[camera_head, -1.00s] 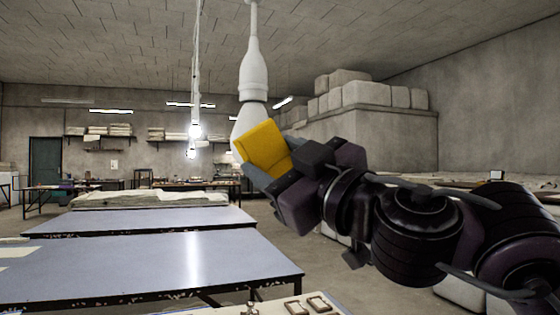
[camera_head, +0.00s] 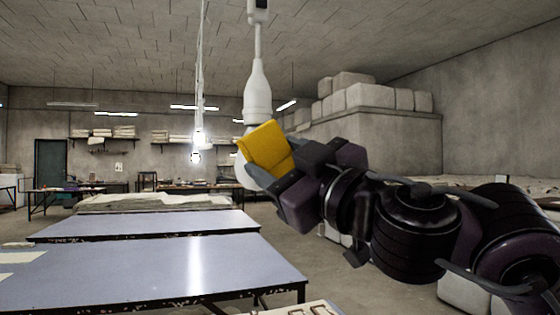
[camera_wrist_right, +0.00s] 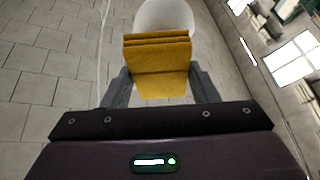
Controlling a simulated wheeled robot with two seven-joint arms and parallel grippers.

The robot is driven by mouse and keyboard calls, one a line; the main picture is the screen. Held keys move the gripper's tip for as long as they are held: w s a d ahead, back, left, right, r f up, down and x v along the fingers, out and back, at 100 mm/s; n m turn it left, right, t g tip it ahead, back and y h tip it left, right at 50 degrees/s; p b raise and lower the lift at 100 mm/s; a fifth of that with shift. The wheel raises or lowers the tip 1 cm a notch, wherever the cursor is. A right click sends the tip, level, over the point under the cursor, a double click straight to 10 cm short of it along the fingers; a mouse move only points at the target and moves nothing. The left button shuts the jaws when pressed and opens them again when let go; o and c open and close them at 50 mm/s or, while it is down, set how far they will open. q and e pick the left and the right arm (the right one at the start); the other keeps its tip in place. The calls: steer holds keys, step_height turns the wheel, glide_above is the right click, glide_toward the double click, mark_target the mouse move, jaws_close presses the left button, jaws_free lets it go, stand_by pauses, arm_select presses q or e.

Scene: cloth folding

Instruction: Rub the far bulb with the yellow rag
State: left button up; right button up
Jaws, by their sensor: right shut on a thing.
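A large white bulb (camera_head: 243,176) hangs below a white holder (camera_head: 257,93). The yellow rag (camera_head: 265,146) overlaps most of the bulb in the head view. In the right wrist view the bulb (camera_wrist_right: 165,14) shows just past the folded rag (camera_wrist_right: 158,65); I cannot tell whether they touch. My right gripper (camera_wrist_right: 160,78) is shut on the rag, with a grey finger on each side. Smaller lit bulbs (camera_head: 198,137) hang deeper in the room, clear of the rag. I cannot tell from the pictures which bulb counts as the far one. My left gripper is not in view.
Blue-grey tables (camera_head: 145,272) stand below at the left, with a pale cloth stack (camera_head: 150,202) behind them. Stacked white bales (camera_head: 372,96) sit high on a concrete block at the back right. Hanging cords run down beside the holder. Air left of the bulb is mostly free.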

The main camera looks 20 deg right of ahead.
steer(key=shift+r, duration=0.2)
step_height(320, 180, down, 4)
steer(key=b, duration=0.3)
steer(key=shift+w, duration=0.15)
steer(key=s+p, duration=0.2)
steer(key=s, duration=0.2)
steer(key=shift+s+d+r+p, duration=0.15)
steer(key=shift+s+d+p, duration=0.2)
steer(key=shift+s+p, duration=0.05)
steer(key=shift+s+d, duration=0.1)
steer(key=shift+s, duration=0.55)
